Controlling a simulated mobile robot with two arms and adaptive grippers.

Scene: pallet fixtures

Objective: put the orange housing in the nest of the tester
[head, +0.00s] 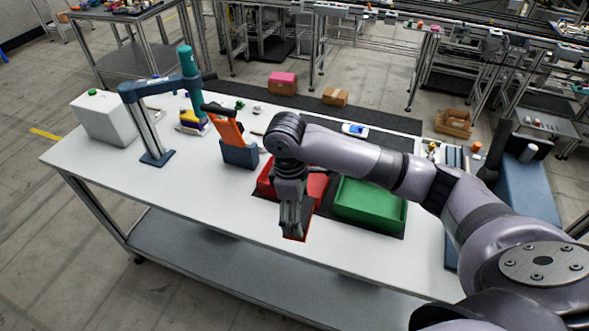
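My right gripper (291,228) points down over the front of the white table, just before the red tray. An orange-red piece, which I take for the orange housing (298,238), shows at and behind its fingertips. The fingers appear shut on it and hide most of it. A blue stand with a teal top and lever (158,125), which looks like the tester, is on the left of the table. I cannot make out its nest. My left gripper is not in view.
A red tray (265,186) and a green tray (372,213) sit on a dark mat. An orange tool (228,136) leans in a blue holder (239,154) between stand and red tray. A white box with a green button (107,120) is at far left. The table's front left is clear.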

